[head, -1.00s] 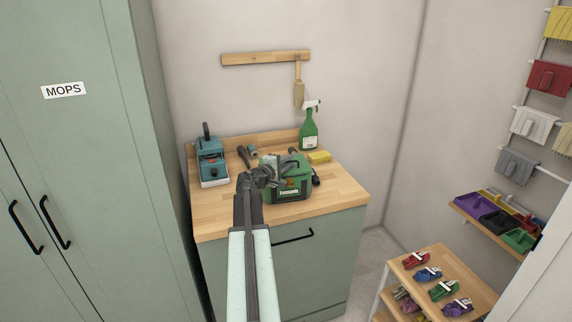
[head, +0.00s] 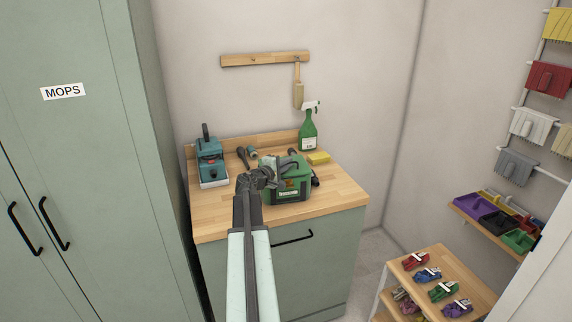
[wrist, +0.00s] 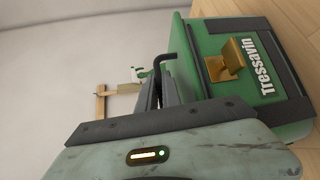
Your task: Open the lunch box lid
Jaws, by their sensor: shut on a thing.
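The lunch box is a green box (head: 290,190) with a dark lid edge, on the wooden worktop in the head view. In the wrist view the box (wrist: 213,22) appears turned on its side by the camera's roll, with "Tressavin" lettering and a brass latch (wrist: 226,58) on its front. My gripper (head: 277,170) is at the top left of the box in the head view. In the wrist view my gripper (wrist: 158,88) is shut on a black bar at the lid, seemingly the handle (wrist: 167,57). The fingers hide part of the grip. The lid looks down on the box.
A teal machine (head: 209,162) stands left on the worktop (head: 220,215). A tall cabinet (head: 90,150) stands at the left.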

